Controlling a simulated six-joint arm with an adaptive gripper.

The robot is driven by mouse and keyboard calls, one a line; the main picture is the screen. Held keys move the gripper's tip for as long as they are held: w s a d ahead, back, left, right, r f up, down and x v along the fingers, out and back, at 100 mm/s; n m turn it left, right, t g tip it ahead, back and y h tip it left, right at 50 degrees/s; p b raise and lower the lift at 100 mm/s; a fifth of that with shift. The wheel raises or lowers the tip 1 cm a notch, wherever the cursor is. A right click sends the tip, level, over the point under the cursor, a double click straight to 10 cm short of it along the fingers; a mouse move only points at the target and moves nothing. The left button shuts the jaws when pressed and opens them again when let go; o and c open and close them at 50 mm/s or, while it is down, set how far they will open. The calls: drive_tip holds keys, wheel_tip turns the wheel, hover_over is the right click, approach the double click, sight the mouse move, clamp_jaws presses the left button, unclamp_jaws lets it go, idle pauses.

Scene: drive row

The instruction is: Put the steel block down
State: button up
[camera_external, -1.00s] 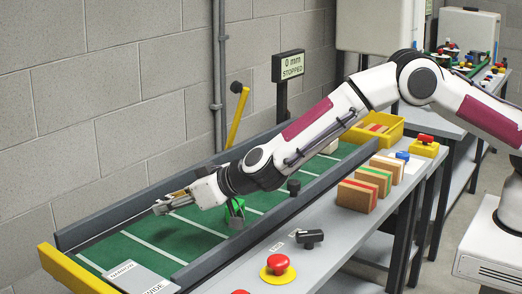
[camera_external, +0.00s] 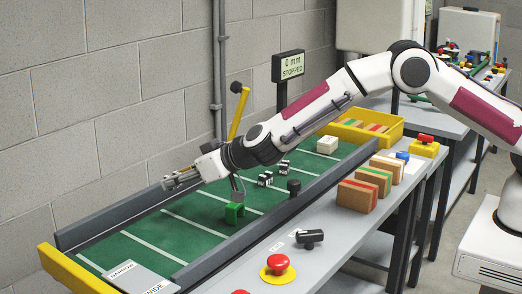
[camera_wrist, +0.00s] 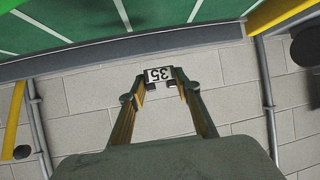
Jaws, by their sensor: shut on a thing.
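My gripper (camera_external: 172,180) is above the far side of the green belt (camera_external: 185,235), near the back rail. It also shows in the wrist view (camera_wrist: 158,80), with its fingers shut on a small block (camera_wrist: 158,74) whose white face reads 35. I take this to be the steel block; its sides are mostly hidden between the fingertips. In the outside view it is too small to make out clearly. The held block looks raised clear of the belt.
Grey rails edge the belt. Plates marked NARROW and WIDE (camera_external: 135,280) lie at the near end. White lines divide the belt.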

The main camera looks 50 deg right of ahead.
drive_tip(key=w+d+r, duration=0.2)
drive_tip(key=w+d, duration=0.2)
drive_tip(key=d, duration=1)
drive_tip(key=w+d+r, duration=0.2)
drive_tip(key=w+d, duration=0.2)
drive_tip(key=d, duration=0.9)
hover_over(310, 161)
wheel_tip(310, 161, down, 5)
drive_tip(key=shift+f, duration=0.2)
drive_tip(key=shift+f, duration=3.15)
drive_tip(key=shift+f, duration=1.85)
drive_tip(key=shift+c, duration=0.2)
drive_tip(key=shift+f, duration=0.15)
